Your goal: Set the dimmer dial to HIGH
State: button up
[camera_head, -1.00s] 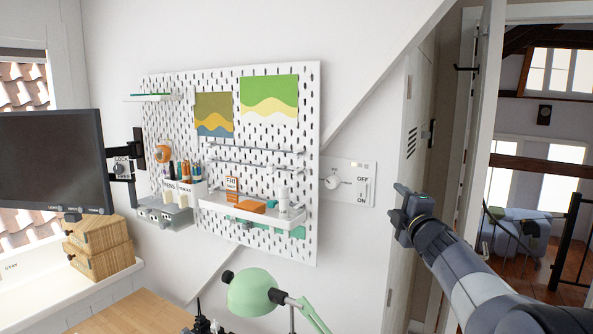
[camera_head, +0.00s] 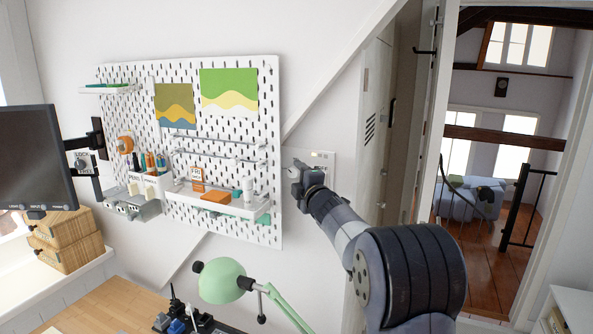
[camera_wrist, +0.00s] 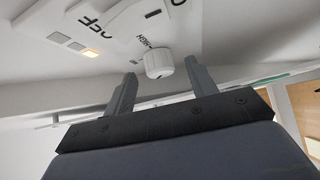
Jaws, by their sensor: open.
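The white dimmer dial (camera_wrist: 158,63) is a ribbed round knob on a pale wall panel (camera_wrist: 110,38), with the word HIGH printed beside it. Its pointer setting is not clear. In the wrist view my gripper (camera_wrist: 161,70) is open, with its two dark fingers on either side of the dial's front and nothing held; I cannot tell whether they touch it. In the head view my gripper (camera_head: 298,178) is at the left part of the panel (camera_head: 326,158) and covers most of the dial.
A pegboard (camera_head: 275,110) with a small shelf (camera_head: 215,203) is just left of the panel. A green lamp (camera_head: 222,280) stands below. An open doorway lies right.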

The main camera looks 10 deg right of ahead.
jog(key=shift+x, duration=0.75)
jog(key=c, duration=1)
jog(key=shift+f+b, duration=0.25)
jog(key=shift+b, duration=0.45)
